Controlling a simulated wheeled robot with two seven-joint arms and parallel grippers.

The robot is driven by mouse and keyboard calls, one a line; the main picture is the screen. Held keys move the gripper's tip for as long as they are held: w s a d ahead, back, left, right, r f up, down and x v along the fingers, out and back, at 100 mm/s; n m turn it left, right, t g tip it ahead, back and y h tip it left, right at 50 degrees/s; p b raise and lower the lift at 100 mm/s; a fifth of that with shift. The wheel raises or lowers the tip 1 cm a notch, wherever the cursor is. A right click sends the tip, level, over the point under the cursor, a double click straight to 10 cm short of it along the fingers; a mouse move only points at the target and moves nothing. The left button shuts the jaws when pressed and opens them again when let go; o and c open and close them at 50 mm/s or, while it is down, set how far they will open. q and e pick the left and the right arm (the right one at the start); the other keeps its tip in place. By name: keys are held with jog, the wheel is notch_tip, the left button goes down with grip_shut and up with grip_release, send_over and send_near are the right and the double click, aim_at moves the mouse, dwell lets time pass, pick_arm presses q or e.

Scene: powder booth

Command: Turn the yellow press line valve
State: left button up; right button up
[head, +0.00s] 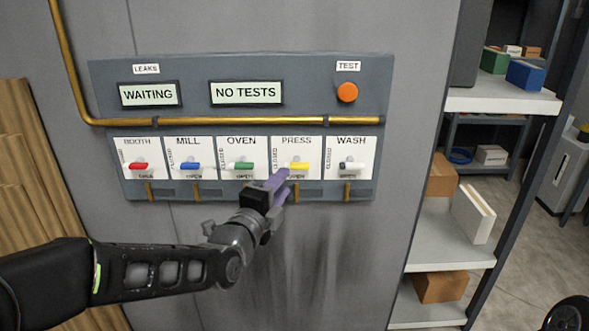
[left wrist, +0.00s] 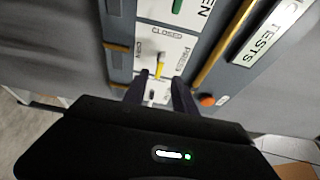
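The yellow valve handle (head: 299,166) sits on the white PRESS plate (head: 291,146), fourth in a row of valves. The handle lies crosswise in the head view; CLOSED is printed at the plate's left side and OPEN along its bottom. My left gripper (head: 280,180) is at the plate's lower left, close to the handle and partly over the plate. In the left wrist view, the yellow handle (left wrist: 159,70) shows between and beyond the spread fingers of the left gripper (left wrist: 158,85). I cannot tell whether they touch it. My right gripper is not in view.
Red (head: 138,166), blue (head: 191,166), green (head: 240,166) and white (head: 352,166) valve handles share the panel (head: 205,72). A brass pipe (head: 220,121) runs above them. Displays read WAITING and NO TESTS. An orange TEST button (head: 347,92) is above. Shelves (head: 500,97) stand right.

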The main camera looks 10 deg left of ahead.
aim_at(295, 169)
pick_arm(q)
jog(key=w, duration=0.5)
jog(key=w+d+p, duration=0.1)
jog(key=w, duration=0.1)
jog(key=shift+w, duration=0.35)
grip_shut()
